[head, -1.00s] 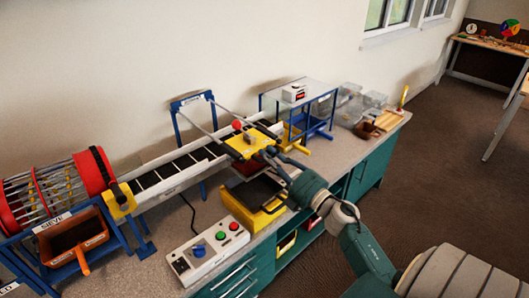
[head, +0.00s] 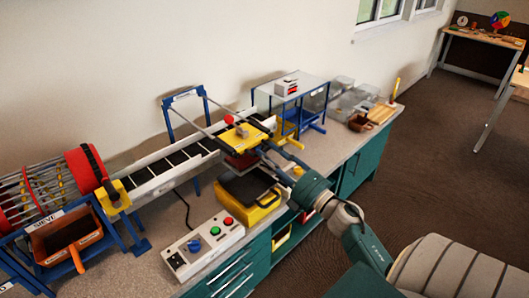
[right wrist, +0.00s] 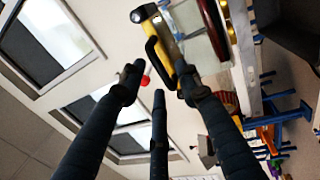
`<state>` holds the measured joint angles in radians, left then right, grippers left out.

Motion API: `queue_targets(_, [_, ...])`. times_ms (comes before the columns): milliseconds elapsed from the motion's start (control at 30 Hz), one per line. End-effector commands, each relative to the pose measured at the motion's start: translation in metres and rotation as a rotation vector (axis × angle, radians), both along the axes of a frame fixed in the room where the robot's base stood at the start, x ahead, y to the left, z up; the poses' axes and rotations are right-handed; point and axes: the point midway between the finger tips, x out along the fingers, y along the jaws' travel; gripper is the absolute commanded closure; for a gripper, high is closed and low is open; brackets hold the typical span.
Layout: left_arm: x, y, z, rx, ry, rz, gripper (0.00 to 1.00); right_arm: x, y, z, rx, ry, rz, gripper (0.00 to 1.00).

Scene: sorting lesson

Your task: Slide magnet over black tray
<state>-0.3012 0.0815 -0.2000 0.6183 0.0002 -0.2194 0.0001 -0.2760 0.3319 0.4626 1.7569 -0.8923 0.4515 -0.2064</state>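The magnet carriage (head: 240,137) is a yellow plate with a red knob, on two rails above the conveyor's right end. A dark red block (head: 240,160) hangs under it, close above the back of the black tray (head: 247,188), which sits on a yellow box. My right gripper (head: 266,149) is at the carriage's right-hand edge. In the right wrist view, its dark fingers (right wrist: 157,78) are spread apart, near a black handle (right wrist: 153,50) on the yellow plate. I cannot tell whether they touch it. My left gripper is not in view.
A control box (head: 202,245) with coloured buttons stands in front of the conveyor (head: 172,170). A red sieve drum (head: 85,172) and a brown bin (head: 65,235) are at left. A blue-framed stand (head: 300,95) and clear boxes are behind at right.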

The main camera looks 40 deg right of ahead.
Motion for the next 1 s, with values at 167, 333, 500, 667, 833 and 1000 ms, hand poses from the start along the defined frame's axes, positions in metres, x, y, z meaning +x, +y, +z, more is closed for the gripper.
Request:
queue_targets(167, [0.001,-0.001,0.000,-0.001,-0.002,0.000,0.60,-0.041,-0.004,-0.009,0.003,0.005,-0.002,0.67])
queue_targets(333, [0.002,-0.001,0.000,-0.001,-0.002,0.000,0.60,-0.072,-0.006,-0.014,0.003,0.004,-0.002,0.67])
queue_targets(500, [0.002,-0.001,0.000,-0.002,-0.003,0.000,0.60,-0.089,-0.007,-0.017,0.002,0.002,-0.001,0.67])
queue_targets(667, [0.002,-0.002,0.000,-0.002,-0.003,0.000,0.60,-0.093,-0.008,-0.017,0.001,0.001,-0.001,0.67])
queue_targets(833, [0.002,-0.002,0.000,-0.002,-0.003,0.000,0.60,-0.093,-0.008,-0.017,0.001,0.001,-0.001,0.67])
queue_targets(1000, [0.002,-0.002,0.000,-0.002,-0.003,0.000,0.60,-0.093,-0.007,-0.017,0.001,0.001,-0.001,0.67])
